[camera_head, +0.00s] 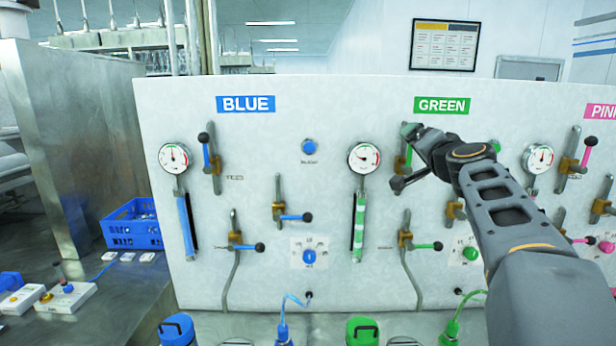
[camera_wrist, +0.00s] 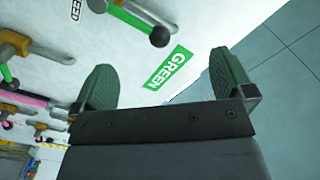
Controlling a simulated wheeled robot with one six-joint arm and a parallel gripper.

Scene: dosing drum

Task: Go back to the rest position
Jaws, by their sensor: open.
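My gripper (camera_head: 404,157) is open at the end of my raised arm, in front of the board below the GREEN sign. Both fingers show apart and empty in the wrist view (camera_wrist: 165,84). The GREEN sign (camera_head: 441,105) appears between and beyond them there (camera_wrist: 170,68). A green-handled lever with a black knob (camera_wrist: 159,37) is at the top of the wrist view, outside the fingers. In the head view my gripper partly hides the upper green valve (camera_head: 402,160). I cannot tell there whether it touches the lever.
The white board (camera_head: 330,115) carries gauges, levers and knobs in blue, green and pink sections. The green-section gauge (camera_head: 364,157) is just left of my gripper. A blue crate (camera_head: 133,226) stands at left. Blue (camera_head: 177,330) and green (camera_head: 362,331) lidded containers stand below the board.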

